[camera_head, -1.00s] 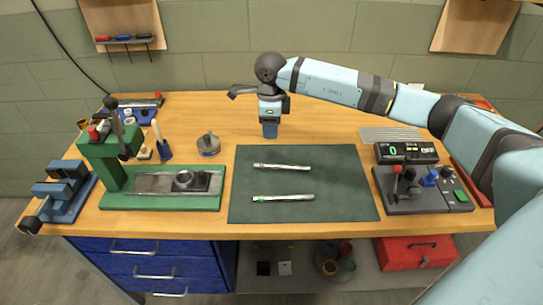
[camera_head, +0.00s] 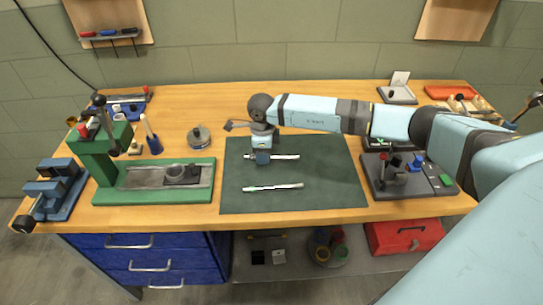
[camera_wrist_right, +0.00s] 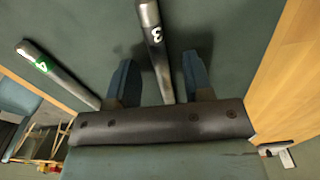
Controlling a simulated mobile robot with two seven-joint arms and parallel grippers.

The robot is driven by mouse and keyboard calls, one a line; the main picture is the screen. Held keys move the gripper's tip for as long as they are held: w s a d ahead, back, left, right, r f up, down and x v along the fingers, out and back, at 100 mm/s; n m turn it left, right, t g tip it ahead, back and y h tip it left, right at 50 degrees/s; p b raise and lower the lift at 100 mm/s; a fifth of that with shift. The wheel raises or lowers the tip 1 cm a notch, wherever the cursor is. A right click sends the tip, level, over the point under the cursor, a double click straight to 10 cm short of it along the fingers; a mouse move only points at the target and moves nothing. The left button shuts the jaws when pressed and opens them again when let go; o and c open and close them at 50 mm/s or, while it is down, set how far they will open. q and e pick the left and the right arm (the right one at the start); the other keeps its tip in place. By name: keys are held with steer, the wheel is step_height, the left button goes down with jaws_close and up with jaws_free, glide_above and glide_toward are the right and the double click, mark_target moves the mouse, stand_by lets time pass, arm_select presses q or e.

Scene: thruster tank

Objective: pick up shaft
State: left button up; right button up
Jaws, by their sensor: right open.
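Two slim metal shafts lie roughly parallel on a dark green mat (camera_head: 330,195). The far shaft (camera_head: 287,157) is marked 3 and also shows in the right wrist view (camera_wrist_right: 149,20). The near shaft (camera_head: 272,187) has a green mark with a 4 and also shows in the right wrist view (camera_wrist_right: 55,70). My right gripper (camera_head: 263,159) is over the left part of the far shaft and hides some of it. In the right wrist view its open fingers (camera_wrist_right: 160,80) stand on either side of shaft 3, which is not gripped. My left gripper is not in view.
A green press (camera_head: 105,160) and a blue vise (camera_head: 55,187) stand at the left. A round metal part (camera_head: 199,138) sits left of the mat. A control box (camera_head: 405,180) stands right of the mat. The mat's front part is clear.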

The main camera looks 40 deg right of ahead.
steer(key=shift+f, duration=0.3)
jaws_close()
steer(key=shift+r, duration=0.1)
